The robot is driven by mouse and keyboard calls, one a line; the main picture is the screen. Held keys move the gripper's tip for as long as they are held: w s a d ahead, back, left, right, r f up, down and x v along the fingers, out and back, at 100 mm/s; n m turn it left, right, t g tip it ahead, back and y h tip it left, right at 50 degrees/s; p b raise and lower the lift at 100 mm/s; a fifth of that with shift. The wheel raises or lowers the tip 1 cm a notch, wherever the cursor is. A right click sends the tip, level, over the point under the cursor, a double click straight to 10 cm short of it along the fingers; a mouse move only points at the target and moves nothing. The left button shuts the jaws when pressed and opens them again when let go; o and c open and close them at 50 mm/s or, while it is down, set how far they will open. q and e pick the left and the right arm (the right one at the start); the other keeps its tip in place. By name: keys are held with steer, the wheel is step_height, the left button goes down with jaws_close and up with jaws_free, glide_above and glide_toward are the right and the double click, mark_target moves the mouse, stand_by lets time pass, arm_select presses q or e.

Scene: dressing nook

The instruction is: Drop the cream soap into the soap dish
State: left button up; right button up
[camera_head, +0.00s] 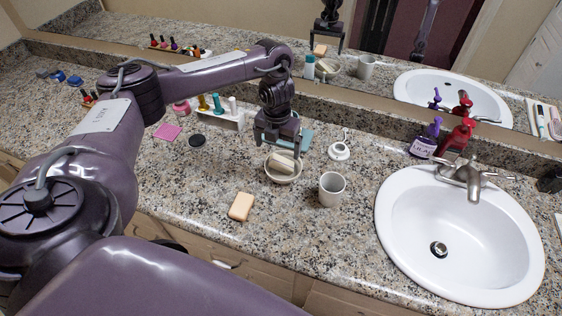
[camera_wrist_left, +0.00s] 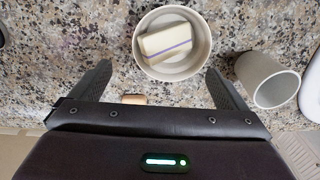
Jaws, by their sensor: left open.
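The cream soap (camera_wrist_left: 167,40) is a pale bar with a purple stripe. It lies inside the round cream soap dish (camera_wrist_left: 142,57), seen from above in the left wrist view. In the head view the soap (camera_head: 285,161) shows in the dish (camera_head: 284,179) on the granite counter, partly hidden by my gripper. I cannot tell whether the bar lies flat or leans on the wall. My left gripper (camera_head: 278,146) is open and empty just above the dish, and its spread fingers show in the left wrist view (camera_wrist_left: 158,70). My right gripper is not in view.
An orange soap bar (camera_head: 241,207) lies in front of the dish. A grey-white cup (camera_head: 332,189) stands to its right, near the white sink (camera_head: 400,224). A small white item (camera_head: 339,151), bottles (camera_head: 426,140) and a rack (camera_head: 230,118) stand behind. The front counter is mostly clear.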

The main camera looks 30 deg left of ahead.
arm_select(q)
step_height(320, 180, up, 8)
steer(key=p, duration=0.2)
stand_by(0.3)
steer(key=shift+f, duration=0.15)
